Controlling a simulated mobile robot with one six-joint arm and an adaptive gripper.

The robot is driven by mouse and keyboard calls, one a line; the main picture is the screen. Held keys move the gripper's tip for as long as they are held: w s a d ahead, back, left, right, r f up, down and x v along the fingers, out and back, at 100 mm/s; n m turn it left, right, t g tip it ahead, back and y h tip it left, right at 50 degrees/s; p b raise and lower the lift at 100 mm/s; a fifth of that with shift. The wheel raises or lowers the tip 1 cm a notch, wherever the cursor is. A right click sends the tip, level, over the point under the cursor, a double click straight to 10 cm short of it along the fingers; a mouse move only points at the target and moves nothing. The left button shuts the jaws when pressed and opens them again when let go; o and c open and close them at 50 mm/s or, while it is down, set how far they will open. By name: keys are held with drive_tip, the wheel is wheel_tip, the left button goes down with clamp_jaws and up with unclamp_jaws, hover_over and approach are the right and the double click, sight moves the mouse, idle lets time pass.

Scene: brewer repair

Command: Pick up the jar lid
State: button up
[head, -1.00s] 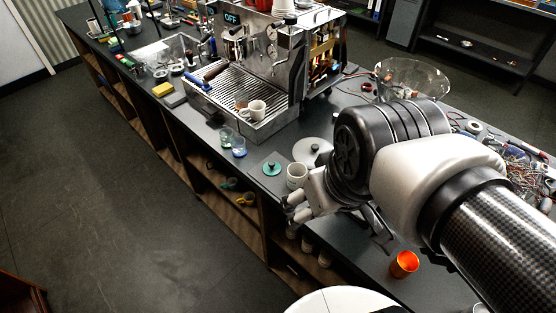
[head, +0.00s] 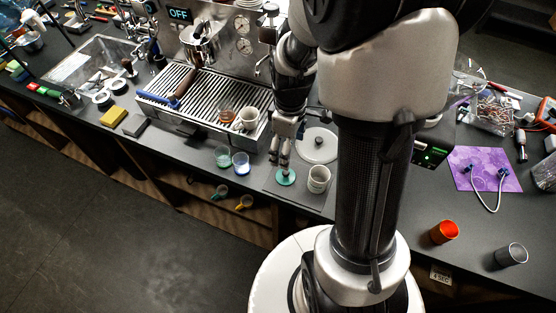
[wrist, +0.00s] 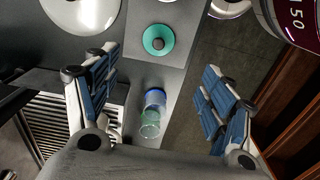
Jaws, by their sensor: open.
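The jar lid is a small teal disc with a knob (head: 286,178), lying flat on a grey mat near the counter's front edge. In the wrist view the teal lid (wrist: 158,40) is at upper centre, ahead of the fingers. My gripper (head: 279,152) points down just behind the lid in the head view, its tips appearing close to it. In the wrist view my gripper (wrist: 160,76) is open, with blue-padded fingers wide apart and nothing between them touching. Contact with the lid does not show. The exact height above it is unclear.
A green-tinted glass (head: 223,157) and a blue one (head: 241,164) stand left. The espresso machine (head: 200,85) is behind left. An orange cup (head: 445,232) stands right.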

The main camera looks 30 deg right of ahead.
drive_tip(key=b, duration=0.2)
hover_over(285, 172)
drive_tip(key=f, duration=0.7)
drive_tip(key=shift+s+d+f, duration=0.1)
drive_tip(key=shift+s+f, duration=0.1)
drive_tip(key=shift+w+f+b, duration=0.15)
drive_tip(key=shift+f+b, duration=0.25)
drive_tip(key=shift+f, duration=1.2)
drive_tip(key=shift+w+f+b, duration=0.15)
drive_tip(key=shift+f+b, duration=0.2)
drive_tip(key=shift+f, duration=1.2)
drive_tip(key=shift+c, duration=0.4)
drive_tip(key=c, duration=0.6)
drive_tip(key=shift+s, duration=0.1)
drive_tip(key=c, duration=0.4)
drive_tip(key=shift+c, duration=0.5)
